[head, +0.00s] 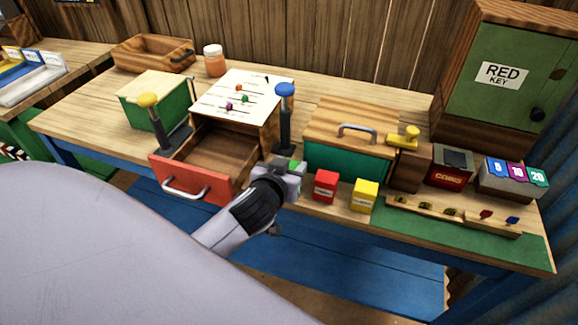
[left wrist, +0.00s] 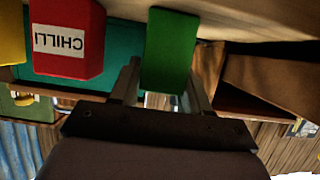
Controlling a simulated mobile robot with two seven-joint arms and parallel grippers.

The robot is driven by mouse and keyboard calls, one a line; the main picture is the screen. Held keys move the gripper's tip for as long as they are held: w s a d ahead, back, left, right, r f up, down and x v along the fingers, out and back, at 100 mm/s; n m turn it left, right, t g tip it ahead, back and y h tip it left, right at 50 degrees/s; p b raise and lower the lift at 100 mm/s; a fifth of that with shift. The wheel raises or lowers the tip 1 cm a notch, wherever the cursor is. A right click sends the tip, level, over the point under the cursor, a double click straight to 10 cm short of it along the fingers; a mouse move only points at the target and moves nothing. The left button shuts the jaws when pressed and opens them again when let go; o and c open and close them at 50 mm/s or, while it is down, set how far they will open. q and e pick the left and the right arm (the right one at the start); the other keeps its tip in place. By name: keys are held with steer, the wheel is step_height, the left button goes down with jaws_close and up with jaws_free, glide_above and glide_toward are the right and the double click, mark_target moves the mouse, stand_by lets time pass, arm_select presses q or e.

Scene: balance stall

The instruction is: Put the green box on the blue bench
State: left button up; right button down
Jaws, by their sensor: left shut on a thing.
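My left gripper (head: 291,172) is shut on the small green box (head: 297,165), at the table's front edge between the open drawer and the red box. The gripper hides most of the box in the head view. In the left wrist view the green box (left wrist: 169,48) sits between the two fingers (left wrist: 162,88). The blue bench (head: 340,270) is a long low plank in front of and below the table. My arm covers part of it; the part that shows is bare. My right gripper is not in view.
An open drawer with a red front (head: 190,180) juts out at left. A teal chest (head: 345,162) stands behind.

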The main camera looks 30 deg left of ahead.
arm_select(q)
steer(key=o, duration=1.1)
steer(key=shift+r, duration=0.1)
steer(key=v, duration=1.2)
steer(key=s+d+f+m+g+h, duration=0.1)
steer(key=s+f, duration=0.1)
steer(key=f, duration=0.5)
steer(key=s+d+f+m+g+h, duration=0.1)
steer(key=s+d+f+m+h, duration=0.1)
steer(key=f, duration=0.5)
steer(key=s+d+f+m+h, duration=0.2)
steer(key=s+f, duration=0.2)
steer(key=f, duration=0.3)
steer(key=shift+d+f+g+b, duration=0.1)
steer(key=shift+f+g+b, duration=0.1)
steer(key=shift+g+b, duration=0.2)
